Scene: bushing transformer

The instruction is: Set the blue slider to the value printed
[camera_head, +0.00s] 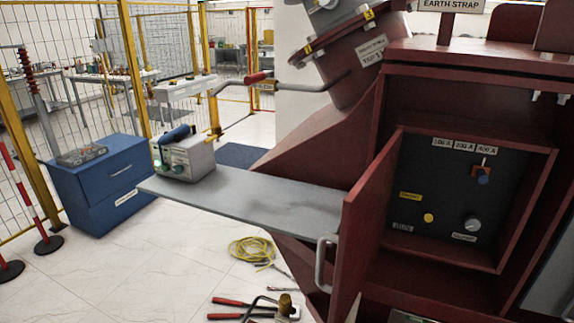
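The blue slider (484,175) sits on the dark panel (440,170) inside the open red cabinet at right. It is small, with a reddish part just above it. A row of white labels (465,145) runs above it; they seem to read 100 A, 200 A and 400 A. The slider is below the right end of this row. A yellow label (410,196) and smaller white labels on the panel are too small to read surely. Neither of my grippers is in view.
The cabinet's red door (364,215) stands open at the panel's left, with a grey handle (322,262). A grey shelf (250,197) holds a grey instrument box (185,158). A round knob (472,223) and yellow button (428,217) are low on the panel. Red-handled tools (232,302) lie below.

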